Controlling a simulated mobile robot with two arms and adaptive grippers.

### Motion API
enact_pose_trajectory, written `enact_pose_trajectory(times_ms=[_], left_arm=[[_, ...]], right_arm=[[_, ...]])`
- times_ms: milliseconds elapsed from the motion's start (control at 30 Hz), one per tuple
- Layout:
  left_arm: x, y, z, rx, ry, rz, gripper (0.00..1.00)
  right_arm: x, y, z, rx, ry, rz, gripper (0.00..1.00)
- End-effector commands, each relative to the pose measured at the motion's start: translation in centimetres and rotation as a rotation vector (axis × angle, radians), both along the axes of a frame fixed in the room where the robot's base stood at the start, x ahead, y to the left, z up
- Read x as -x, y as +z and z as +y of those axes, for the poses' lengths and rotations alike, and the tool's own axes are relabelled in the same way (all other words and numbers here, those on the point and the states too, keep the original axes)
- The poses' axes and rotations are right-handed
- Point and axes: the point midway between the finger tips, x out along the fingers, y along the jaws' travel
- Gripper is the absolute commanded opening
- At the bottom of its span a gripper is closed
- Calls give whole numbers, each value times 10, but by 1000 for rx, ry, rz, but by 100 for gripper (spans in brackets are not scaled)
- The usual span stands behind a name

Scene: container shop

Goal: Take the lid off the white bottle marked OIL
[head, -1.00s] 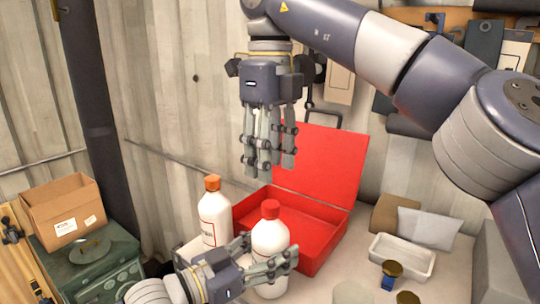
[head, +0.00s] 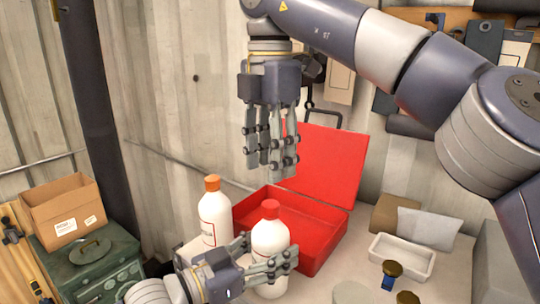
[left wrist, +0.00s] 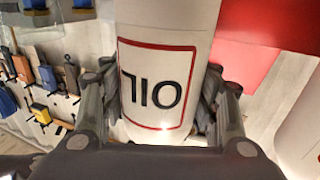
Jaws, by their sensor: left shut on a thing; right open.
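The white bottle marked OIL (head: 271,238) stands upright on the bench with its red lid (head: 270,209) on. In the left wrist view the bottle (left wrist: 165,28) fills the middle, its red-framed OIL label upside down between the fingers. My left gripper (head: 274,262) is shut around the bottle's body from the left. My right gripper (head: 270,165) is open and empty, pointing down, above the red lid and apart from it.
A second white bottle (head: 214,222) with an orange lid stands just left. An open red case (head: 327,252) is close behind, its raised cover near my right gripper. A white tray (head: 402,258) and small brown-topped items (head: 391,269) stand to the right.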

Motion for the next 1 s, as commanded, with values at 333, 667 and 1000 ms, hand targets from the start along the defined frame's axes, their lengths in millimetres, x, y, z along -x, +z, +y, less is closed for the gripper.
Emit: enact_pose_trajectory(times_ms=[333, 667, 1000], left_arm=[[0, -1, 0, -1, 0, 2, 0], [0, -1, 0, -1, 0, 2, 0], [0, -1, 0, -1, 0, 2, 0]], right_arm=[[0, 0, 0, -1, -438, -1, 41], [0, -19, -1, 3, -498, 1, 41], [0, -67, -1, 1, -498, 1, 41]])
